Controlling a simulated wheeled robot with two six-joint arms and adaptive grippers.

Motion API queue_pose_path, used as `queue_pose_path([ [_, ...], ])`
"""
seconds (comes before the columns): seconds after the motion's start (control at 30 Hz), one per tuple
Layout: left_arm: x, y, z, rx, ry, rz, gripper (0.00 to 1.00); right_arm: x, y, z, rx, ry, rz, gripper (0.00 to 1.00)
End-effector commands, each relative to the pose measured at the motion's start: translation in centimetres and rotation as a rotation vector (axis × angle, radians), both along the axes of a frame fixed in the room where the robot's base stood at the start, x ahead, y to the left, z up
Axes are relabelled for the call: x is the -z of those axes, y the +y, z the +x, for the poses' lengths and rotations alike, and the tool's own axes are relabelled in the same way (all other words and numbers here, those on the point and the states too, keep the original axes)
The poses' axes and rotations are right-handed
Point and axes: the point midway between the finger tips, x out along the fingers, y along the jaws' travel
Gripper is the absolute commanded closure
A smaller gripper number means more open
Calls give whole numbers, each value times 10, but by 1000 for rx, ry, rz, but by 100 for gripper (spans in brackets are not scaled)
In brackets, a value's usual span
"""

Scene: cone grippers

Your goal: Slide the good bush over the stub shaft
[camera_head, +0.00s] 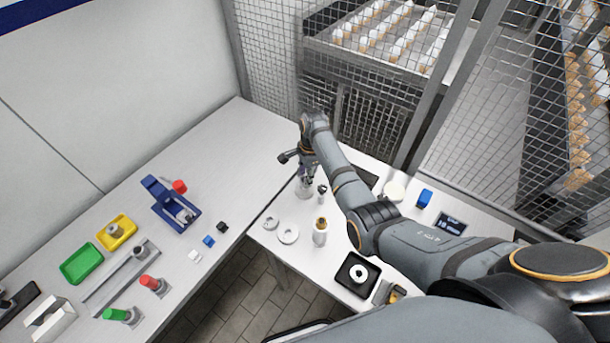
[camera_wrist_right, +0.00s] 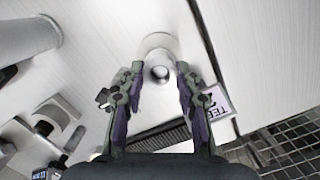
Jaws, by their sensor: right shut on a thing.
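My right gripper (camera_head: 305,177) reaches down over the far end of the right-hand table. In the head view the fingers and arm largely hide this part. A pale, round-based piece (camera_head: 304,190) stands directly below the fingers; I cannot tell whether it is the stub shaft, nor whether the held part touches it. My left gripper is not in view.
A small dark-topped post (camera_head: 321,190) stands close beside the gripper. The left table carries a blue fixture (camera_head: 165,203), a yellow tray (camera_head: 101,241) and a green tray (camera_head: 80,264). Mesh fencing stands behind.

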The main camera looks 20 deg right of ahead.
Motion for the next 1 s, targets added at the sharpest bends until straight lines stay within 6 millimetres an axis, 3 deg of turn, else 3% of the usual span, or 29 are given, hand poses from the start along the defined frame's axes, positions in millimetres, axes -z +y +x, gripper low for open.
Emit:
queue_pose_path([
  [0.9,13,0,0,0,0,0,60,23,0,0,0,0,0,99],
  [0.93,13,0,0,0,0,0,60,23,0,0,0,-1,0,64],
  [1.0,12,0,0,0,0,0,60,22,0,0,0,0,0,54],
])
